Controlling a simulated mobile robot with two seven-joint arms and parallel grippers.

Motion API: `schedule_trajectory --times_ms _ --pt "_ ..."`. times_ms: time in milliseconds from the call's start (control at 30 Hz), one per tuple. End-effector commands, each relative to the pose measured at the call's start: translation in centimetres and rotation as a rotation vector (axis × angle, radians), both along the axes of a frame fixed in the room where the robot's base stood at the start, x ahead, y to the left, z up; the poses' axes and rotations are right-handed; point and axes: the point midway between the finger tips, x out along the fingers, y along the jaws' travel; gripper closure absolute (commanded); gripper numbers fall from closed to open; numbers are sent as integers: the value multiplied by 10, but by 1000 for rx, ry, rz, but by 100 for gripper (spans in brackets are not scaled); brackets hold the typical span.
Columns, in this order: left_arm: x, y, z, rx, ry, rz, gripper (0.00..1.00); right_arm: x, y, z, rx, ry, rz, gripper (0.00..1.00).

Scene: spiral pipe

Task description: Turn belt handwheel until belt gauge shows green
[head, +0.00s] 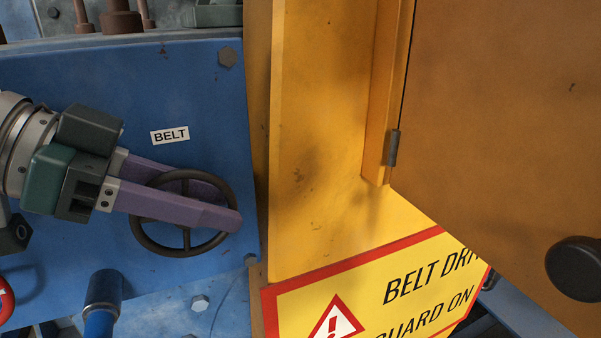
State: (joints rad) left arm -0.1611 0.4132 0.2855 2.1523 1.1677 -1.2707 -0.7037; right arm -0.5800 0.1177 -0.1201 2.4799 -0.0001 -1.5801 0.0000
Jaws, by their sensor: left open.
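The belt handwheel (147,238) is a dark, spoked wheel on the blue panel, below a white BELT label (170,135). My left gripper (232,202) comes in from the left with two purple fingers in front of and across the wheel. The fingers are open, one higher and one lower. Part of the wheel's rim and hub is hidden behind the fingers; I cannot tell whether they touch it. No belt gauge shows in this view. My right gripper is not in view.
A yellow guard (320,130) stands just right of the wheel, with a hinged orange door (500,130) bearing a black knob (578,268). A red-bordered warning sign (380,290) is below. A blue cylinder (103,295) sticks out below the wheel. A red part (5,300) shows at the left edge.

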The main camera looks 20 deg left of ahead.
Motion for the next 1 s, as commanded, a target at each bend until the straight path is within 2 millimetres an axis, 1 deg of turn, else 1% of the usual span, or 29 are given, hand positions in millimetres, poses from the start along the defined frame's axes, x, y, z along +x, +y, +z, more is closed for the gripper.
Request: schedule_trajectory --times_ms 133,233,400,533,700,1000 --pt "-4 5 1 1 -1 2 59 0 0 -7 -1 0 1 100" --pt "-14 14 6 7 -3 -1 59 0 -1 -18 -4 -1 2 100" --pt "-34 34 24 9 -1 0 59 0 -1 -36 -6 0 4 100" --pt "-47 45 36 6 -2 -1 59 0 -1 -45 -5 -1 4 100" --pt "-57 56 47 1 0 1 59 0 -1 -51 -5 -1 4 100" --pt "-61 59 53 0 0 -1 59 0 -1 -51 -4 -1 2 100"
